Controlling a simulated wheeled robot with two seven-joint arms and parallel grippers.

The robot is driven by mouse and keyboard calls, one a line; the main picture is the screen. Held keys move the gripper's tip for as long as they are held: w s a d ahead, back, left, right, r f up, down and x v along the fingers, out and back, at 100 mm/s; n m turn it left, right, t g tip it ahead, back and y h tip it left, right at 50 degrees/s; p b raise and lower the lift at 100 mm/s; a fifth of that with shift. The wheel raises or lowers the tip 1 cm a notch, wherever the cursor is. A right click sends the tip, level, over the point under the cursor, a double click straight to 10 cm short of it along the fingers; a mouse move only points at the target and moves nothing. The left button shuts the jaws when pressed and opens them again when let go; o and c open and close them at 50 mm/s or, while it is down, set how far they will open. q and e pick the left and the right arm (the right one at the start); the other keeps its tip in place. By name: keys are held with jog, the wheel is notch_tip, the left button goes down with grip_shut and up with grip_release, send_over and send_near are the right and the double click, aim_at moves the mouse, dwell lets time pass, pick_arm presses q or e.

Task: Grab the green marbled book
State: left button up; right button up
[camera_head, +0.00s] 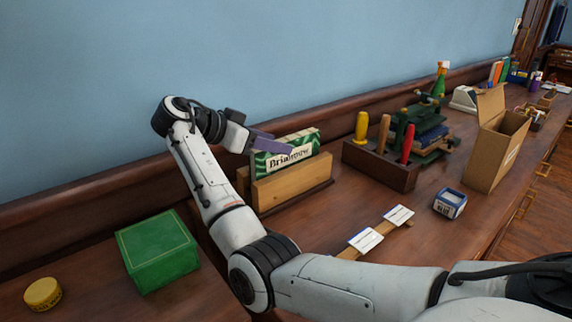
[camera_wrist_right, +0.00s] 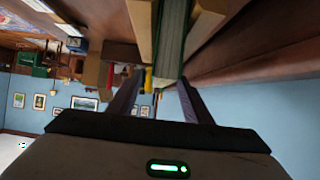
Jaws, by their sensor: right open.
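The green marbled book (camera_head: 287,153) has a pale label with dark lettering. It stands upright in a wooden holder (camera_head: 292,183), behind the light front board. My right gripper (camera_head: 268,144) is at the book's upper left end, with a purple-grey finger near its top edge. In the right wrist view the book (camera_wrist_right: 172,42) shows end-on between the holder's boards. The two fingers of the right gripper (camera_wrist_right: 158,100) are spread apart, roughly in line with either side of it. I cannot tell whether they touch it. My left gripper is not in view.
A green box (camera_head: 157,252) and a yellow round tin (camera_head: 43,294) are at the left. A wooden tool rack (camera_head: 385,172) stands right of the holder, then an open cardboard box (camera_head: 490,155). White cards (camera_head: 366,240) and a small blue-white container (camera_head: 449,203) lie in front.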

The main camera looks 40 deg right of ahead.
aim_at(286, 164)
jog(key=x, duration=0.5)
jog(key=shift+d+r, duration=0.1)
jog(key=shift+c, duration=0.4)
grip_shut()
jog(key=shift+r, duration=0.1)
dwell(0.8)
